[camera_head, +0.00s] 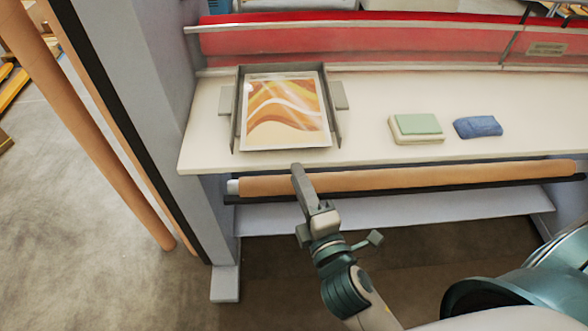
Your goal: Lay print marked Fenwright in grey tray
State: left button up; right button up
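A print (286,112) with orange, yellow and white waves and a pale border lies in the grey tray (333,128), between its raised side walls. No name is legible on the print, so I cannot tell whether it is the Fenwright one. The tray sits at the left end of the white table. My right gripper (298,168) is just in front of the table's front edge, below the tray in the picture and apart from the print. Its fingers overlap in this view, so their opening is unclear. I see nothing held in it. My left gripper is out of view.
A pale block with a green top (415,124) and a blue folded cloth (478,127) lie on the white table (365,105). A red laminator cover (400,40) runs along the back. A brown roll (420,180) runs below the front edge. Table between tray and block is clear.

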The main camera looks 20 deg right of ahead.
jog(key=shift+s, duration=0.5)
dwell(0.6)
jog(key=s+f+m+g, duration=0.2)
jog(key=f+g, duration=0.1)
jog(key=f, duration=1.2)
jog(key=s+f+m+g+y, duration=0.1)
jog(key=s+f+m+g, duration=0.15)
jog(key=f, duration=1.25)
jog(key=s+f+m+g, duration=0.15)
jog(key=f+g, duration=0.25)
jog(key=f, duration=1.1)
jog(key=s+d+f+m+g, duration=0.2)
jog(key=s+d+f, duration=0.1)
jog(key=s+f, duration=0.5)
jog(key=s+d+f+m+g, duration=0.2)
jog(key=s+f+m, duration=0.1)
jog(key=s+f, duration=0.6)
jog(key=s+d+f+m+g, duration=0.1)
jog(key=s+d+f+m, duration=0.1)
jog(key=s, duration=0.5)
jog(key=s+d+f+m+g, duration=0.2)
jog(key=s+f, duration=0.2)
jog(key=s, duration=0.4)
jog(key=shift+s+d+f+h, duration=0.2)
jog(key=shift+h, duration=0.1)
jog(key=shift+g, duration=0.25)
